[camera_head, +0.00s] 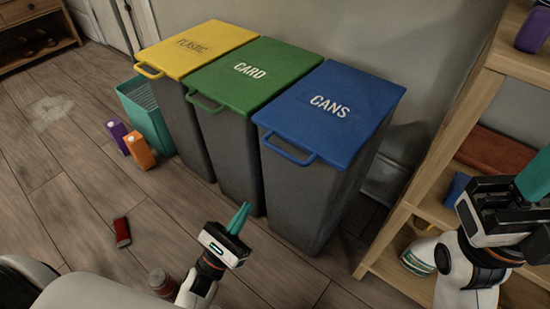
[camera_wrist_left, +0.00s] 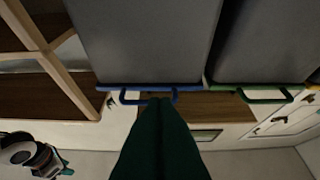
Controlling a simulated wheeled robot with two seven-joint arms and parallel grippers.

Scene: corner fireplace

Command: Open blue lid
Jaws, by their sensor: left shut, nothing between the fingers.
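The blue lid (camera_head: 332,106), marked CANS, lies closed on the rightmost grey bin (camera_head: 308,193). Its blue handle (camera_head: 288,151) sticks out from the front edge. In the left wrist view the blue handle (camera_wrist_left: 147,97) shows beyond my fingertips, partly hidden by them. My left gripper (camera_head: 239,218) is shut and empty, in front of the bins and lower than the handle, apart from it. My right gripper (camera_head: 535,182) is at the right edge by the shelf; its fingers are partly cut off, so its opening is unclear.
A green CARD lid (camera_head: 252,77) and yellow lid (camera_head: 200,47) stand to the left. A wooden shelf (camera_head: 455,130) is close on the right. A teal box (camera_head: 148,115), purple and orange cartons (camera_head: 138,150), a red item (camera_head: 122,232) and a can (camera_head: 161,281) are on the floor.

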